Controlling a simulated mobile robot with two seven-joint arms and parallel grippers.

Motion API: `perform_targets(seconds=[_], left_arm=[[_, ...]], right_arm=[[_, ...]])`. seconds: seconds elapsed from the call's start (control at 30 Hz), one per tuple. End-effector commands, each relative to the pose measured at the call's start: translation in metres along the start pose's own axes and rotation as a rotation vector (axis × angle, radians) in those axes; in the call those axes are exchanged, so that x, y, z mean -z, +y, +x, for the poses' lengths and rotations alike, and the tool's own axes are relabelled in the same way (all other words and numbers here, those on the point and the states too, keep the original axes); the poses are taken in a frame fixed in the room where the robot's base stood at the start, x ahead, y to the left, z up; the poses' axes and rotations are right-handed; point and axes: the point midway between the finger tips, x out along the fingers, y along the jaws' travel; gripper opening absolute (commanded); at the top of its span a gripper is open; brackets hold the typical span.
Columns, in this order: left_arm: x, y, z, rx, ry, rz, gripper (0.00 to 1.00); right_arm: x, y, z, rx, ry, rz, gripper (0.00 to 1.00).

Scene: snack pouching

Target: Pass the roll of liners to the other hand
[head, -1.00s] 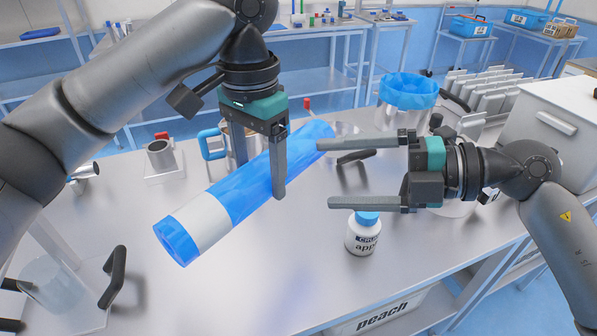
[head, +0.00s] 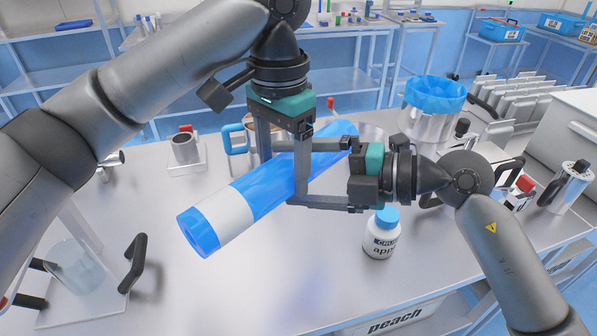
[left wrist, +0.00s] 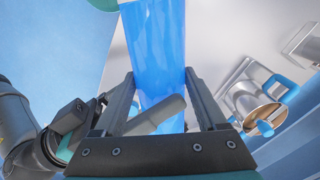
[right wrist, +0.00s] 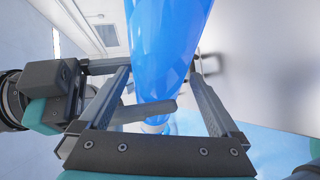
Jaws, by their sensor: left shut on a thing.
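The roll of liners (head: 260,190) is a long blue cylinder with a white band (head: 228,216). It is held tilted above the table, its near end at lower left. My left gripper (head: 282,182) comes down from above and is shut on the roll's middle; the left wrist view shows the roll (left wrist: 155,50) between its fingers. My right gripper (head: 288,173) comes in from the right. Its fingers are wide apart, one above and one below the roll; the right wrist view shows the roll (right wrist: 165,45) between them. Contact with the right fingers cannot be told.
A white bottle with a blue cap (head: 381,240) stands below my right gripper. A bin with a blue liner (head: 435,95) stands behind at the right. A metal cup (head: 185,150) and a clear container (head: 75,270) stand at the left. The table's front middle is clear.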

Motion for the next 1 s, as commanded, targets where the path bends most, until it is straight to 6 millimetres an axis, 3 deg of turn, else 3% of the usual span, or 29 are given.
perform_targets(seconds=[0.07, 0.83, 1.0], left_arm=[[0.0003, 0.0000, -0.0012, 0.000, 0.003, 0.000, 0.00], [0.0003, -0.0009, -0.0023, 0.002, 0.005, -0.001, 0.00], [0.0004, -0.0011, -0.0025, 0.003, 0.005, -0.002, 0.00]], right_arm=[[0.0000, 0.0001, -0.0002, 0.000, 0.000, 0.000, 0.88], [0.0000, -0.0023, -0.0002, 0.007, 0.001, 0.002, 0.01], [-0.0001, -0.0029, -0.0002, 0.008, 0.001, 0.002, 0.00]])
